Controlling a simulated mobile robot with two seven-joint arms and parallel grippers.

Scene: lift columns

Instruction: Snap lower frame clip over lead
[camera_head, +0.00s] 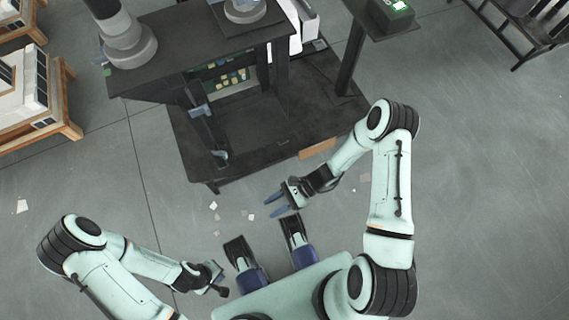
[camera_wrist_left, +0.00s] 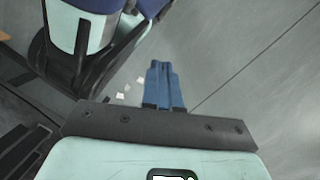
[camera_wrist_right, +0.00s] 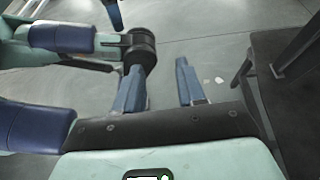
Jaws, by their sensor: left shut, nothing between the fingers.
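A dark frame (camera_head: 178,120) stands ahead of me in the head view. Small grey-blue pieces are on its left post (camera_head: 200,111) and near its lower edge (camera_head: 220,155). I cannot tell whether either is the clip or the lead. My right gripper (camera_head: 277,205) is open and empty, in front of the frame's base and apart from it; its two blue fingers stand apart in the right wrist view (camera_wrist_right: 158,78). My left gripper (camera_head: 223,291) is low, left of my base and far from the frame. Its blue fingers are together and empty in the left wrist view (camera_wrist_left: 163,86).
Several pale scraps (camera_head: 250,216) lie on the floor between me and the frame. The dark base plate (camera_head: 240,160) juts toward me. Wooden pallets (camera_head: 62,125) with white goods stand at left, a dark bench (camera_head: 520,30) at upper right. Floor at right is clear.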

